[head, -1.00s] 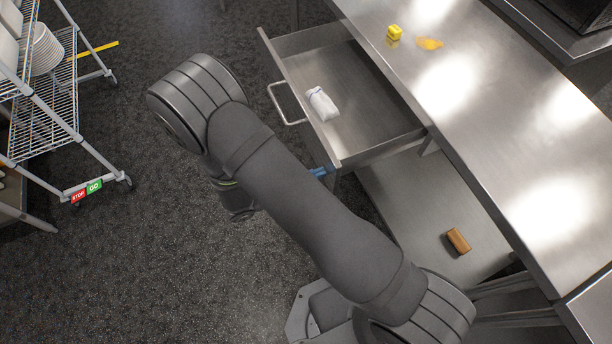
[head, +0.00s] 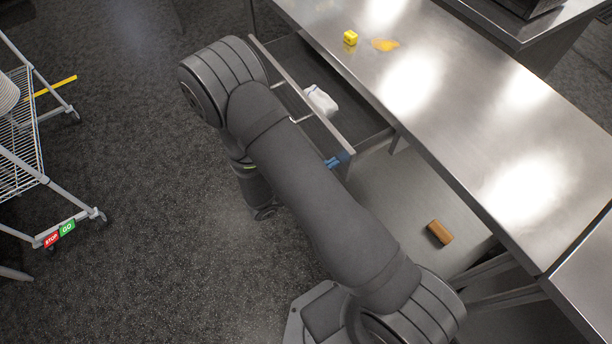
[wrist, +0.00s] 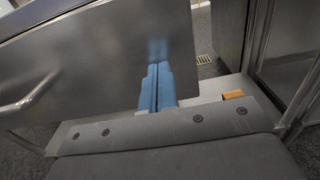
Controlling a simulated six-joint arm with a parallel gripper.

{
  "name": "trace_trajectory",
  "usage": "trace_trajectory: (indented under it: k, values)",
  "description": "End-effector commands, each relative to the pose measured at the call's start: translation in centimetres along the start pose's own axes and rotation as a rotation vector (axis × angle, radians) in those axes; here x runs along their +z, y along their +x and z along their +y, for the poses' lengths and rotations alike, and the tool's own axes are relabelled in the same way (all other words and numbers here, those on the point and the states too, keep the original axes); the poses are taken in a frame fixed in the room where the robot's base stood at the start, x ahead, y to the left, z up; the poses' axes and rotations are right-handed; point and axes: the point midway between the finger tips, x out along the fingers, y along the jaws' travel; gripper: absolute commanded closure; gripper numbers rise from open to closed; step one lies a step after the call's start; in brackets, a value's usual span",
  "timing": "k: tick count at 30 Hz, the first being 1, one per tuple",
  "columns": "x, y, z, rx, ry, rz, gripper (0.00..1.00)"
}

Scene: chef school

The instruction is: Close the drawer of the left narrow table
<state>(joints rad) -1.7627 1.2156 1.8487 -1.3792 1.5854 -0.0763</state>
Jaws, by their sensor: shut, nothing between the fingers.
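The metal drawer (head: 285,84) under the steel table (head: 455,128) is part-way open. A white item (head: 321,101) lies inside it. The drawer front (wrist: 95,65) fills the upper left of the wrist view, with its bar handle (wrist: 28,92) at the left. My gripper (wrist: 157,88) is shut and empty, its blue fingers together against or very close to the drawer front near its right end. In the head view the blue fingertips (head: 335,161) show at the drawer's near corner; my arm hides the rest of the gripper and part of the drawer front.
A yellow block (head: 350,38) and an orange-yellow patch (head: 385,45) are on the tabletop. A brown block (head: 439,232) lies on the lower shelf (head: 400,205). A wire rack cart (head: 40,180) stands at the left. The floor between cart and arm is clear.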

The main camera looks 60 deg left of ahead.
Motion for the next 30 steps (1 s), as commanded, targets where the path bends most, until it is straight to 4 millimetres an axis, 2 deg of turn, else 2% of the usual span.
trace_trajectory:
  k: [1, 6, 15, 21, 30]
  values:
    - [0.0, 1.7, -0.2, -0.008, -0.001, 0.0, 1.0]
    - [0.0, 6.3, -0.2, -0.008, 0.0, 0.0, 1.0]
    - [0.0, 12.7, -0.1, -0.005, 0.001, 0.0, 1.0]
    - [0.0, 15.0, -0.1, -0.002, 0.0, 0.0, 1.0]
    - [0.0, 16.1, 0.0, -0.002, 0.002, -0.001, 1.0]
